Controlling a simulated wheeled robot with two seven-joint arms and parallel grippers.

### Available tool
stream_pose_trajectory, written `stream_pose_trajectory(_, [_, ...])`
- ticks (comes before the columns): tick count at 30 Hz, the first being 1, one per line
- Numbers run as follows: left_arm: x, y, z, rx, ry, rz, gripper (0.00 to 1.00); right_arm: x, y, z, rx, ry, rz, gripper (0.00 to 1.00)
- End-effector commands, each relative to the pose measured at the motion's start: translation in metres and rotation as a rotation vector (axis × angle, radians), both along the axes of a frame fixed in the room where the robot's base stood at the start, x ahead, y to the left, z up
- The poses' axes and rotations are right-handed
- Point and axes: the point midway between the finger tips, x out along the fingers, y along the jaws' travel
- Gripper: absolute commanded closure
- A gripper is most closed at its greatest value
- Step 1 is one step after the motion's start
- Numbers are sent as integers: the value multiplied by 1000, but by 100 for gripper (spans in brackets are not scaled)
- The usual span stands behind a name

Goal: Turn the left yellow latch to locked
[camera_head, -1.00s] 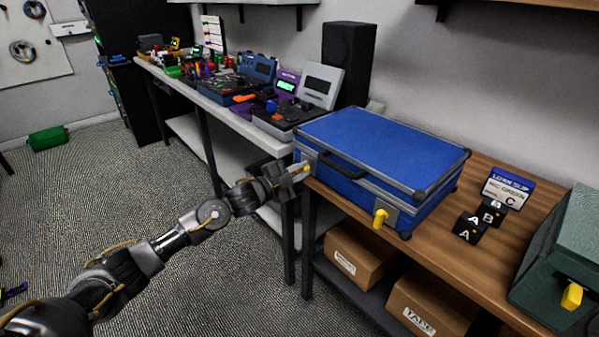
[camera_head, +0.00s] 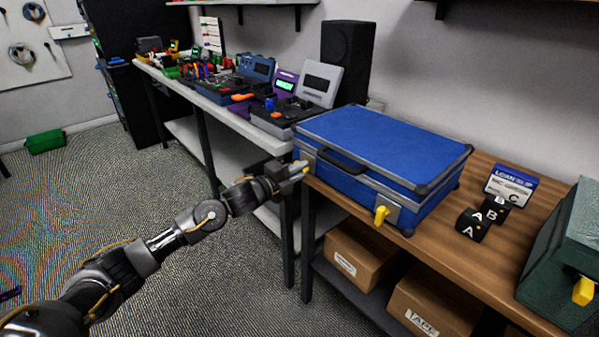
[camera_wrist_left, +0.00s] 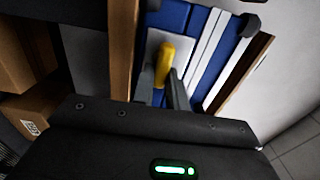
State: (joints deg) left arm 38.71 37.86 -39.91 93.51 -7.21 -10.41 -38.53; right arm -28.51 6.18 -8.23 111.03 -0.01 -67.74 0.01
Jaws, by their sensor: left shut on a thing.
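A closed blue case (camera_head: 385,147) with a black handle sits on the wooden bench. Its left yellow latch (camera_wrist_left: 165,62) is on a pale plate at the case's left front corner. My left gripper (camera_head: 302,168) is at that corner, its fingers on either side of the latch, shut on it. In the left wrist view the yellow lever stands between the two grey fingers (camera_wrist_left: 162,92). The right yellow latch (camera_head: 382,214) hangs on the case front, apart from my gripper. My right gripper is not in view.
Black lettered cubes (camera_head: 474,224) and a blue and white card (camera_head: 511,186) stand right of the case. A green case (camera_head: 562,255) with a yellow latch is at the far right. Cardboard boxes (camera_head: 358,254) lie on the shelf below. The left bench holds tools and devices.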

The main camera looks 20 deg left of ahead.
Motion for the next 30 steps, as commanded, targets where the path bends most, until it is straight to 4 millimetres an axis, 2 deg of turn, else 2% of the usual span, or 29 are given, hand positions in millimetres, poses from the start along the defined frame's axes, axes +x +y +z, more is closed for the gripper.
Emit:
stream_pose_trajectory(11, [0, 0, -1, 7, 0, 0, 100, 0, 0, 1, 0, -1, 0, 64])
stream_pose_trajectory(12, [0, 0, -1, 7, 0, -1, 84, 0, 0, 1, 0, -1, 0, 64])
stream_pose_trajectory(17, [0, 0, -1, 6, -1, 0, 64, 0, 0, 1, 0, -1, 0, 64])
stream_pose_trajectory(26, [-1, 1, -1, 5, -2, 0, 64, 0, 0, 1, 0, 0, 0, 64])
stream_pose_trajectory(30, [-13, 8, -2, 6, 0, 0, 64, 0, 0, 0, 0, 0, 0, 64])
